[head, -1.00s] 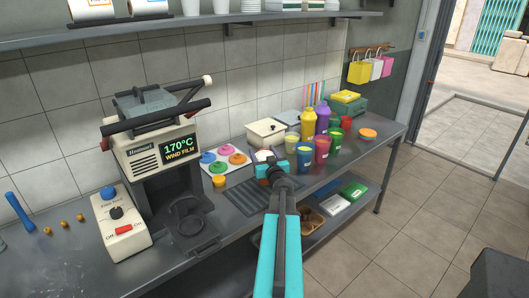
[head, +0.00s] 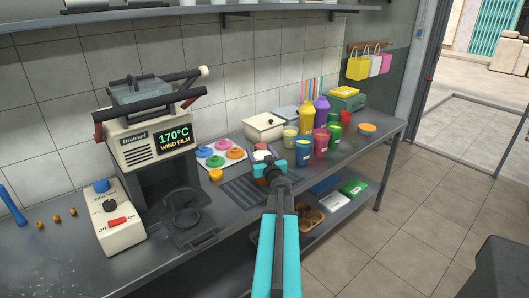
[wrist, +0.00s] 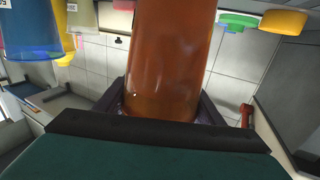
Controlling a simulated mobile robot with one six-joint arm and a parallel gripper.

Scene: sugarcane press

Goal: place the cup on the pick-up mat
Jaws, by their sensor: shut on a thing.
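My gripper (head: 268,170) is above the counter in the head view, with its teal wrist in front of the cup. In the wrist view the cup (wrist: 168,60) is large, with orange-brown contents, between the dark fingers. My gripper is shut on it. The cup's ends are cut off or hidden there, and in the head view it is mostly hidden behind my gripper. A dark ribbed mat (head: 243,192) lies on the counter just left of my gripper. I cannot tell whether this is the pick-up mat.
Several coloured cups (head: 303,153) and sauce bottles (head: 321,116) stand right of my gripper. A white lidded box (head: 264,126) and a tray of coloured lids (head: 206,163) are behind it. The sealing machine (head: 150,145) stands to the left. Open floor (head: 400,220) lies at right.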

